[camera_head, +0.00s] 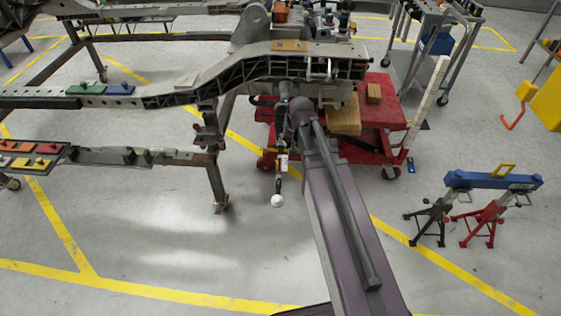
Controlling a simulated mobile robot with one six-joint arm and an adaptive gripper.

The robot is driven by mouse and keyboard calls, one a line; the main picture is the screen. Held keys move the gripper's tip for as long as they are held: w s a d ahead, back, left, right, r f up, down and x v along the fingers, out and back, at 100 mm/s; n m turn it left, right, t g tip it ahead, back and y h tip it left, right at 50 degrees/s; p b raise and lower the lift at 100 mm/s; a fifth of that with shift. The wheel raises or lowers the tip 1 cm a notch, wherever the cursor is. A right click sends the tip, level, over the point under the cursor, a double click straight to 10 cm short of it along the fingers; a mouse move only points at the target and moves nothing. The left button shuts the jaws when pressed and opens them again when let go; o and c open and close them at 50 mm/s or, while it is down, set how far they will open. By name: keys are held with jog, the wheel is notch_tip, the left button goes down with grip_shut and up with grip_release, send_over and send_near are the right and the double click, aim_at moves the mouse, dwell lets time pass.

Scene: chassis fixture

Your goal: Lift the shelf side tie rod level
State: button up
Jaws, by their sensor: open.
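The tie rod (279,183) appears to be the slim dark rod hanging steeply below the near chassis rail (205,82). It has a pale section partway down and a white round end (277,200) at the bottom, above the grey floor. Its upper end is close to my arm's far joint and is hard to make out. My purple arm reaches up from the bottom of the view, its far joint just right of the rod's upper part. I cannot make out my gripper; it seems hidden beyond the arm. Contact with the rod cannot be told.
A red cart (385,122) with wooden blocks stands behind the arm. A chassis stand leg (215,175) is left of the rod. Blue, black and red stands (495,181) are at the right. The floor in front is clear.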

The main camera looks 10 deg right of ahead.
aim_at(281, 151)
jog(key=shift+w+f+t+b, duration=0.2)
jog(key=shift+w+f+b, duration=0.2)
jog(key=shift+w+f, duration=0.25)
jog(key=shift+w+f+t+b, duration=0.2)
jog(key=shift+w+f+b, duration=0.2)
jog(key=shift+w, duration=0.3)
jog(key=shift+f, duration=0.15)
jog(key=b+x, duration=1.2)
jog(key=x, duration=0.1)
jog(key=shift+w+f, duration=0.1)
jog(key=shift+f, duration=0.1)
